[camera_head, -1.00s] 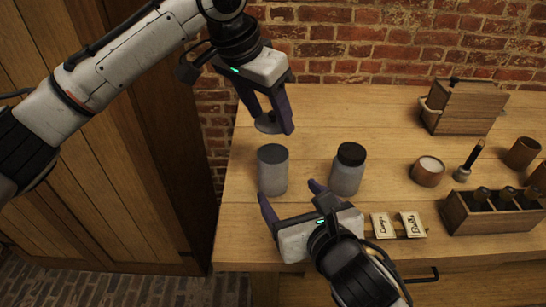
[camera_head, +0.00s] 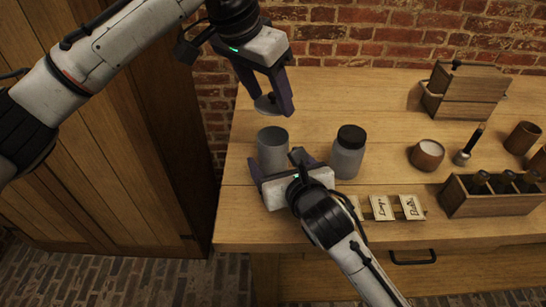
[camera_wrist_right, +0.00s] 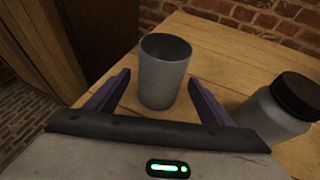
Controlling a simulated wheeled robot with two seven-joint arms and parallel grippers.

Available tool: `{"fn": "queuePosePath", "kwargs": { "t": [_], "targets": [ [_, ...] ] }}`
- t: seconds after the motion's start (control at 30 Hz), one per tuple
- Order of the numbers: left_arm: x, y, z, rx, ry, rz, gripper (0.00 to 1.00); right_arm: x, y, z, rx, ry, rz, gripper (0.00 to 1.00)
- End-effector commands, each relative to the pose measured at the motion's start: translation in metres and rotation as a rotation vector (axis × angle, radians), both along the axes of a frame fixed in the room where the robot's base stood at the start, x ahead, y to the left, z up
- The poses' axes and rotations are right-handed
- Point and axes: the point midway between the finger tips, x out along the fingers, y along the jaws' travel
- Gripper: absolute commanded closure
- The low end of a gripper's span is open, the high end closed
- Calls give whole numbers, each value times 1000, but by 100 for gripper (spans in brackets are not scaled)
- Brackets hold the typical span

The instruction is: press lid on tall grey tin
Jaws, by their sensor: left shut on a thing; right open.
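The tall grey tin (camera_head: 272,148) stands upright near the left end of the wooden table. In the right wrist view its open top shows, and the tin (camera_wrist_right: 164,75) stands between the fingers. My right gripper (camera_head: 277,167) is open in front of the tin, one finger on either side of its lower part; it also shows in the right wrist view (camera_wrist_right: 158,92). My left gripper (camera_head: 275,108) is shut on the round grey lid (camera_head: 266,104). It holds the lid above and behind the tin, apart from it.
A grey jar with a black lid (camera_head: 349,152) stands close to the right of the tin. Label cards (camera_head: 397,207), a wooden rack of bottles (camera_head: 492,204), a candle cup (camera_head: 427,155) and a wooden box (camera_head: 464,92) stand farther right. The table's left edge is near.

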Motion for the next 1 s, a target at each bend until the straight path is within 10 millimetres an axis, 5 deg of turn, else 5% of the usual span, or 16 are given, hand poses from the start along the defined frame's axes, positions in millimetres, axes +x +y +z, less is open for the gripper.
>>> {"fn": "queuePosePath", "kwargs": {
  "t": [0.23, 0.6, 1.0],
  "targets": [
    [0, 0, 0, 0, 0, 0, 66, 23, 8, -10, 0, 0, 0, 25],
    [0, 0, 0, 0, 0, 0, 66, 27, 9, -12, 0, -1, 0, 25],
    [0, 0, 0, 0, 0, 0, 66, 27, 9, -12, 0, 0, 0, 88]
  ]
}}
